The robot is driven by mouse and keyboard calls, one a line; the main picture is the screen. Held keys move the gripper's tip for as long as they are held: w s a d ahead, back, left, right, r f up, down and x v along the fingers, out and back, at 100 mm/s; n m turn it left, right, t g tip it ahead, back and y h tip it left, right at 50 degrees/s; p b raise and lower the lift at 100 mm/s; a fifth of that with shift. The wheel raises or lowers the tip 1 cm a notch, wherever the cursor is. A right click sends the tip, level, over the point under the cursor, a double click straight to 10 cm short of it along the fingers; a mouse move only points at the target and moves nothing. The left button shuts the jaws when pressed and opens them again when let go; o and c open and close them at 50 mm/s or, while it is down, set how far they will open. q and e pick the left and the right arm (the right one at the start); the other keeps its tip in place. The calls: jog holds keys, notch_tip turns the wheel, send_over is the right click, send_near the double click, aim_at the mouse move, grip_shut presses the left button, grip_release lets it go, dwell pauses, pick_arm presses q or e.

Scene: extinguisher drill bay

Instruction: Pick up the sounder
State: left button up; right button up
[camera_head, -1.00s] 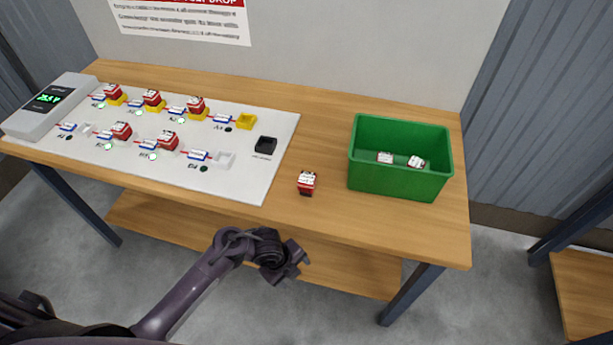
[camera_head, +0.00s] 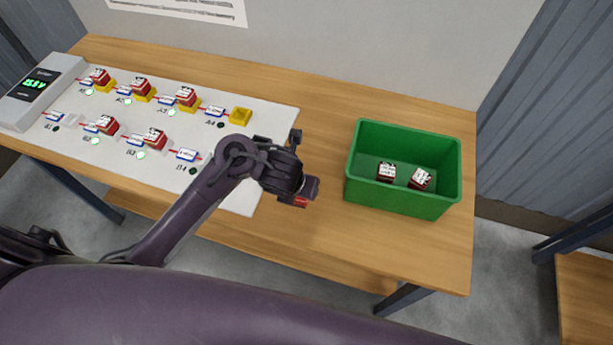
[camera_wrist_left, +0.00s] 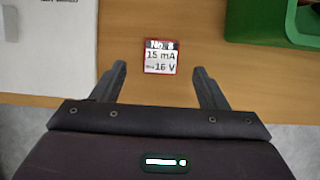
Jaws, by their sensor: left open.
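The loose sounder is a small red block with a white label reading No. 8, 15 mA, 16 V. In the left wrist view the sounder (camera_wrist_left: 160,57) lies on the wooden table, label up, between and slightly beyond the fingertips, with a gap on both sides. In the head view only a red part of the sounder (camera_head: 301,202) shows under my left gripper (camera_head: 303,170), which hides the rest. My left gripper (camera_wrist_left: 160,74) is open and empty above the table. My right gripper is not in view.
A green bin (camera_head: 400,205) with two similar red blocks (camera_head: 386,172) stands to the right. A white board (camera_head: 70,150) with several red blocks in sockets and a grey meter (camera_head: 38,92) lies to the left. The table's front edge is close by.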

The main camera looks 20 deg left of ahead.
pick_arm(q)
jog(key=shift+b+x, duration=0.65)
jog(key=shift+x, duration=0.35)
notch_tip(320, 180, down, 3)
jog(key=shift+w+r+b, duration=0.1)
jog(key=shift+r+b, duration=0.15)
jog(key=shift+b, duration=0.55)
jog(key=shift+b+x, duration=0.35)
jog(key=shift+x, duration=0.85)
jog(key=shift+w+f, duration=0.2)
jog(key=shift+w, duration=0.1)
jog(key=c, duration=1)
jog(key=shift+c, duration=0.6)
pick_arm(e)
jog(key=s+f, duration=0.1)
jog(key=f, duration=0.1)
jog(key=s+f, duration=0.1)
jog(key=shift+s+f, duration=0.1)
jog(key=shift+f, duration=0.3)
pick_arm(q)
jog(key=shift+r, duration=0.1)
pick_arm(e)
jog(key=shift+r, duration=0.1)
